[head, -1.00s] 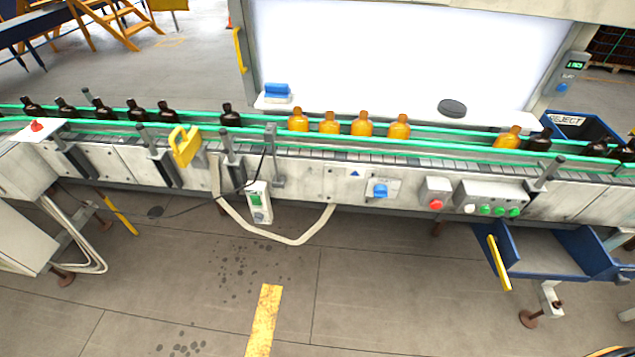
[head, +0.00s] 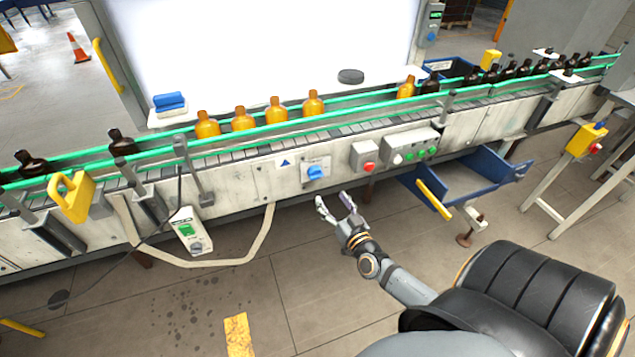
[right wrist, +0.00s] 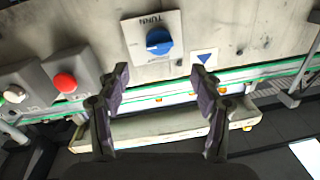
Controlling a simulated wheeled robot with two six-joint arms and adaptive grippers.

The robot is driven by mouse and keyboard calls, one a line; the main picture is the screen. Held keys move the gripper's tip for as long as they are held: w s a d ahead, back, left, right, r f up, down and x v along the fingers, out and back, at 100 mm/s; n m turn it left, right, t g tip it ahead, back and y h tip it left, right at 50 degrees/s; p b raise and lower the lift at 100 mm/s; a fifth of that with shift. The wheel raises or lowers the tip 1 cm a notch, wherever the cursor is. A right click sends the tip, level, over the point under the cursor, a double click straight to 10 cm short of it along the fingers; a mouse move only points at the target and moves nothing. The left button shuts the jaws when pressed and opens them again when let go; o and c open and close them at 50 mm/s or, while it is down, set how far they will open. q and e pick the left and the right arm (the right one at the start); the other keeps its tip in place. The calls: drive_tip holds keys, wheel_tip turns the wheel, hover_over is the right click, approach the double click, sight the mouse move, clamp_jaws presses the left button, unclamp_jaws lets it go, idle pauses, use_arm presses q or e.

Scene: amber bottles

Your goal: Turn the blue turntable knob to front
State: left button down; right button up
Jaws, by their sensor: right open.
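The blue turntable knob (head: 315,172) sits on a pale square plate on the conveyor's front panel. In the right wrist view the knob (right wrist: 159,41) shows near the top, on a plate marked "TURN". My right gripper (head: 336,200) is open and empty, in front of the panel and a little below the knob in the head view. In the right wrist view its two fingers (right wrist: 160,84) stand apart, with the knob beyond them and nothing between them touching. My left gripper is not in view.
A red button box (head: 365,156) and a box with green buttons (head: 408,146) sit right of the knob. A blue bin (head: 470,180) with a yellow handle juts out at right. Amber bottles (head: 241,119) stand on the conveyor.

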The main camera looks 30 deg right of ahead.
sight(316, 174)
drive_tip(key=w+d+b, duration=0.1)
drive_tip(key=w, duration=0.9)
drive_tip(key=shift+w+d+b, duration=0.2)
drive_tip(key=shift+d+b, duration=0.15)
drive_tip(key=shift+f, duration=0.1)
